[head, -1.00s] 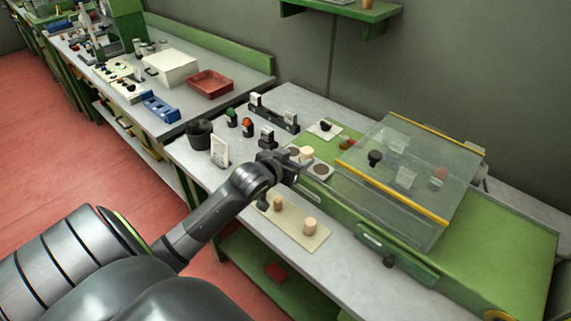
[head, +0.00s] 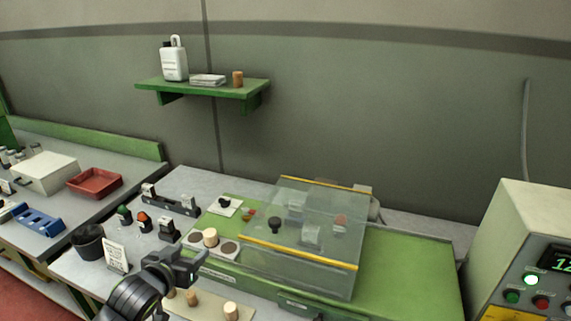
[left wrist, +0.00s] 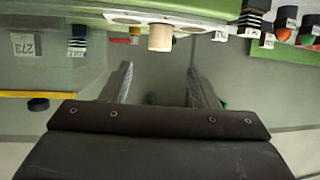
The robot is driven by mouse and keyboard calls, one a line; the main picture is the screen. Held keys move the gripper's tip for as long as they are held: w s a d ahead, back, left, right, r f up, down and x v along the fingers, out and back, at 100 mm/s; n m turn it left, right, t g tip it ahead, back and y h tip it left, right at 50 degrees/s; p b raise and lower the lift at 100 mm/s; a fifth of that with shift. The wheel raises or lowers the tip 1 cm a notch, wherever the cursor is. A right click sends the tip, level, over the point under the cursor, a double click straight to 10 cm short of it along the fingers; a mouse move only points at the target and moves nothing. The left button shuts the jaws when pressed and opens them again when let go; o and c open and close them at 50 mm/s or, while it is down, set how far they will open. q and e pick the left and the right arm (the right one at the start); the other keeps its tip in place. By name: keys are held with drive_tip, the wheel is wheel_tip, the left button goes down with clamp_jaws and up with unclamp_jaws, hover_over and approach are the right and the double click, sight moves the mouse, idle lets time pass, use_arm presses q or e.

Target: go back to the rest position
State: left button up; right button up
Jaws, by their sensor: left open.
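My left gripper (head: 190,262) is in the lower left of the head view, above the front of the bench. In the left wrist view its two fingers (left wrist: 158,85) are apart with nothing between them. A cork stopper (head: 210,237) stands on a pale plate with dark round spots (head: 228,248), just behind the gripper; it also shows in the left wrist view (left wrist: 160,38). More corks (head: 231,311) stand on a beige board (head: 209,309) at the front edge, partly hidden by my arm. My right gripper is not in view.
A clear cover with yellow edges (head: 335,240) stands on the green machine (head: 405,275) right of the gripper. A black cup (head: 88,243) and white sign (head: 116,257) stand to the left. A control box (head: 525,240) is at the far right; a green shelf (head: 205,88) hangs behind.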

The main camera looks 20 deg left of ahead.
use_arm(q)
drive_tip(key=s+f+g, duration=0.1)
drive_tip(key=s+f, duration=0.1)
drive_tip(key=s, duration=0.1)
drive_tip(key=s+d+f+g, duration=0.1)
drive_tip(key=s+f, duration=0.2)
drive_tip(key=s+d+f+g, duration=0.1)
drive_tip(key=s+f, duration=0.2)
drive_tip(key=s, duration=0.1)
drive_tip(key=shift+d+g+y, duration=0.2)
drive_tip(key=shift+g+y, duration=0.1)
drive_tip(key=shift+g, duration=0.1)
drive_tip(key=s+d+f+g, duration=0.2)
drive_tip(key=s+f+g, duration=0.1)
drive_tip(key=s, duration=0.6)
drive_tip(key=s+d+f+g, duration=0.2)
drive_tip(key=s+g, duration=0.1)
drive_tip(key=s, duration=0.5)
wheel_tip(320, 180, down, 24)
drive_tip(key=a+g, duration=0.1)
drive_tip(key=a, duration=0.1)
drive_tip(key=s+d+f+g, duration=0.1)
drive_tip(key=s+f, duration=1.4)
drive_tip(key=f, duration=0.1)
drive_tip(key=shift+s+d+f+h, duration=0.3)
drive_tip(key=shift+d+f+h, duration=0.05)
drive_tip(key=shift+d+h, duration=0.05)
